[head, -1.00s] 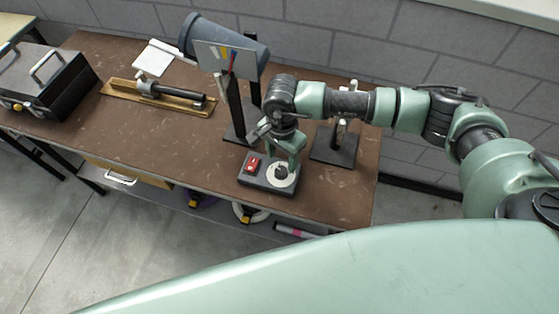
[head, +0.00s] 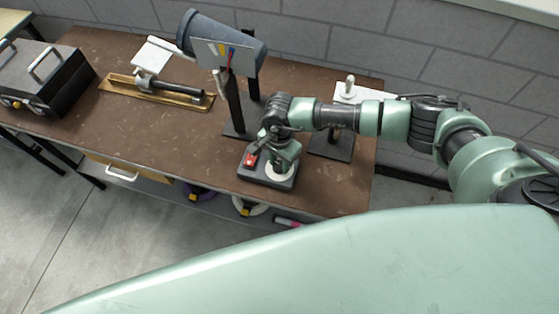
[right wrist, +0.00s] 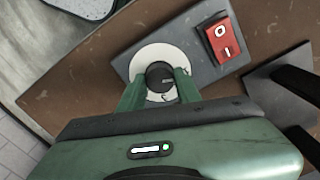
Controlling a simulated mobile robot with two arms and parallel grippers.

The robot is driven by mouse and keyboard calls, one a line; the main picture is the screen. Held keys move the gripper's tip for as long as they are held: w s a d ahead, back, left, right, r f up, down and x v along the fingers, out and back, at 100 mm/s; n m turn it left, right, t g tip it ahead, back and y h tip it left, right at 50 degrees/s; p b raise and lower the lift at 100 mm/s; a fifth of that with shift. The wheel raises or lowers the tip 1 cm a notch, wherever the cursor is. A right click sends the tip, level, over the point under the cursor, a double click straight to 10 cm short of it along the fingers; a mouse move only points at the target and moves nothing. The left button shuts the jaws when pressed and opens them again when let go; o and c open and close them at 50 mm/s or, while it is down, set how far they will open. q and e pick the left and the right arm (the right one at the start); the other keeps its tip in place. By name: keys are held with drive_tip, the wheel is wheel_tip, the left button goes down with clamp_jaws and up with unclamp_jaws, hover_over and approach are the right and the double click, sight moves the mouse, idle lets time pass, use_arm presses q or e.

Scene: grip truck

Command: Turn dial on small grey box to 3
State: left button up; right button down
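The small grey box (head: 249,172) sits near the front edge of the brown table. It carries a red switch (right wrist: 222,36) and a round white plate with a black dial (right wrist: 160,75) in its middle. My right gripper (right wrist: 160,88) is over the dial, with one green finger on each side of it. The fingers look close to the dial, but I cannot tell whether they press on it. The dial's numbers are mostly hidden by the fingers. In the head view my right gripper (head: 281,165) points down over the plate. My left gripper is not in view.
A black stand holding a blue-grey bucket (head: 205,33) rises behind the box, and another black stand (head: 330,145) is to its right. A tool on a wooden board (head: 160,93) and a black toolbox (head: 45,78) lie further left. The table between is clear.

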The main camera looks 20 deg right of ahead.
drive_tip(key=m+b, duration=0.3)
drive_tip(key=shift+f+m, duration=0.1)
drive_tip(key=shift+m, duration=0.2)
drive_tip(key=m+b, duration=0.3)
drive_tip(key=m, duration=0.1)
drive_tip(key=shift+m, duration=0.3)
drive_tip(key=m+b, duration=0.3)
drive_tip(key=m, duration=0.1)
drive_tip(key=shift+m, duration=0.3)
drive_tip(key=m+b, duration=0.1)
drive_tip(key=m, duration=0.1)
drive_tip(key=m+b, duration=0.1)
drive_tip(key=m, duration=0.1)
drive_tip(key=shift+r+m, duration=0.2)
drive_tip(key=shift+m, duration=0.2)
drive_tip(key=shift+b, duration=0.3)
drive_tip(key=shift+w, duration=0.1)
drive_tip(key=c, duration=1)
unclamp_jaws()
